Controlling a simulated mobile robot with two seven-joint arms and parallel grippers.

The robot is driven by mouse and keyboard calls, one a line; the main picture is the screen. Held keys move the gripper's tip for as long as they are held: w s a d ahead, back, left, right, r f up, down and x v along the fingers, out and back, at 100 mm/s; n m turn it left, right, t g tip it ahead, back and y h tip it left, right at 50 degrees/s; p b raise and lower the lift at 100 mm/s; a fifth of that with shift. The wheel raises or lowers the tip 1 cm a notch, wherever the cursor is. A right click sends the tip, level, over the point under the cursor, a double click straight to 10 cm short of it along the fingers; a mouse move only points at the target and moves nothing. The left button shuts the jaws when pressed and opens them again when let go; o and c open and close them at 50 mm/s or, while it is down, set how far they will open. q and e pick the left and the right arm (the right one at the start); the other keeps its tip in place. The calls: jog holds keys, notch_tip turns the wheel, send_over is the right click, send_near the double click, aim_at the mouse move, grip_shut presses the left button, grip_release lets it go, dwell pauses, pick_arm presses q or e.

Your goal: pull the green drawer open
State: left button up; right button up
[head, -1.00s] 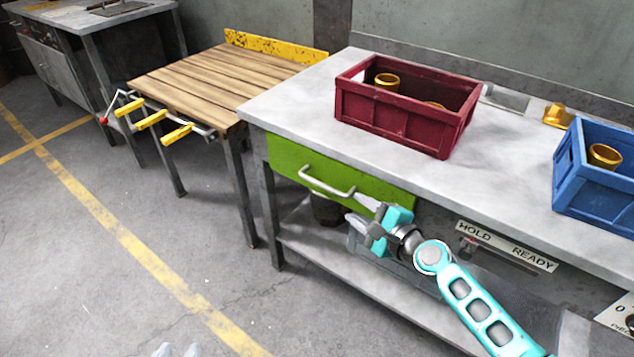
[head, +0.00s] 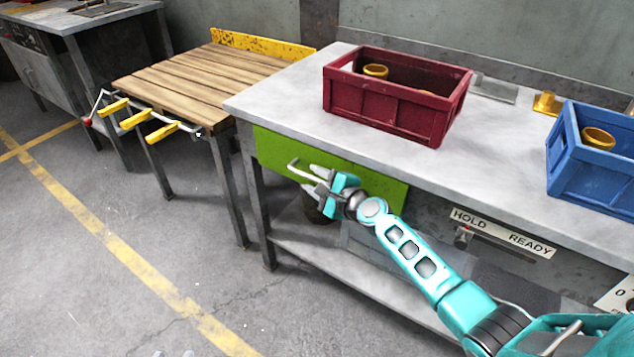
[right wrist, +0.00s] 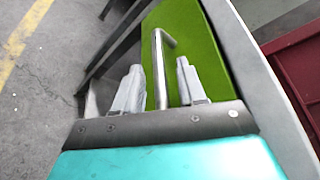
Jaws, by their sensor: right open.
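The green drawer (head: 272,151) sits under the grey workbench top, its front flush with the bench as far as I can see. Its metal bar handle (head: 297,171) is partly hidden behind my right gripper (head: 315,180) in the head view. In the right wrist view the handle (right wrist: 159,70) runs between the two open fingers of my right gripper (right wrist: 158,85), with the green drawer front (right wrist: 200,45) behind it. The fingers stand apart on either side of the bar and are not closed on it. My left gripper is not clearly in view.
A red crate (head: 385,112) with brass-coloured parts and a blue crate (head: 590,185) stand on the workbench (head: 490,150). The floor in front of the drawer is clear.

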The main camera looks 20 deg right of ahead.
grip_shut()
dwell(0.3)
dwell(0.3)
